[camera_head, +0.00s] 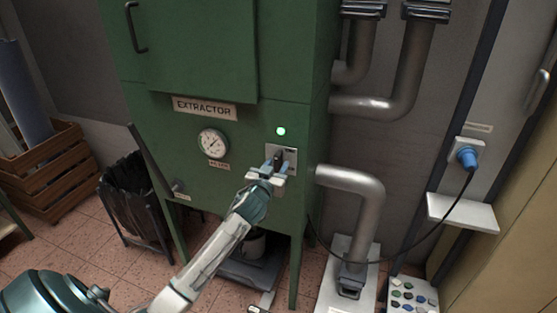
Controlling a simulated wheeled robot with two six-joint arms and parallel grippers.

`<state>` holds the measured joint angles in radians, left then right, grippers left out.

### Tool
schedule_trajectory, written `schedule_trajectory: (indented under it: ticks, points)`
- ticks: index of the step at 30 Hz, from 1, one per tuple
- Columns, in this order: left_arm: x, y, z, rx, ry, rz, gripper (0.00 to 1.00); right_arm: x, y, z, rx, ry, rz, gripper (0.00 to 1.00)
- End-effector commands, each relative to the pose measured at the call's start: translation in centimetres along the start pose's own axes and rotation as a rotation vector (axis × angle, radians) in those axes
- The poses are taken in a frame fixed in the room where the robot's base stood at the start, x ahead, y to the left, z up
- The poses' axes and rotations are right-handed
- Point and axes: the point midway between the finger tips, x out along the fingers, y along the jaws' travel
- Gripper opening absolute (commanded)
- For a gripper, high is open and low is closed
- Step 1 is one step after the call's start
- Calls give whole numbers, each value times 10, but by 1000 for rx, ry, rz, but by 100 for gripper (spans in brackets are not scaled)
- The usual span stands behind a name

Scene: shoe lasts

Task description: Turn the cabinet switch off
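The green cabinet (233,175) labelled EXTRACTOR stands in the middle of the camera_head view. A grey switch plate (291,154) with a dark switch (278,156) is on its front at the right. A green lamp (281,131) glows just above the plate. My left gripper (272,166) is at the plate's lower left, with its fingertips at the dark switch. The gripper hides part of the plate and switch. I cannot tell whether the fingers touch or grip the switch. My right gripper is not in view.
A round gauge (212,143) is left of the switch. Metal pipes (366,205) run along the cabinet's right side. A blue plug (467,158) with a black cable is on the right wall. A wooden crate (47,170) and a dark bin (135,205) stand at the left.

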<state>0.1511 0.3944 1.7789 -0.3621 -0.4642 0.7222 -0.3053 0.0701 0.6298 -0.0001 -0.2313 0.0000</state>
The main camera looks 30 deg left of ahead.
Motion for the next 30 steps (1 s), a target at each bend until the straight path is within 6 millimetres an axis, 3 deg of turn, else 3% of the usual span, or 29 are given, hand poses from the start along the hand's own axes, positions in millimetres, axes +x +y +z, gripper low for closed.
schedule_trajectory:
  ticks: [6, 14, 21, 30]
  points:
    - [16, 0, 0, 0, 0, 0, 38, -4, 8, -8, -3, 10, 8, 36]
    - [17, 0, 0, 1, 0, 1, 38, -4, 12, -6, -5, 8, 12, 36]
    - [17, 0, 1, 1, 0, 1, 0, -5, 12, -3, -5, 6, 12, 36]
    - [17, 0, 0, 25, 0, 1, 0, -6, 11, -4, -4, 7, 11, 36]
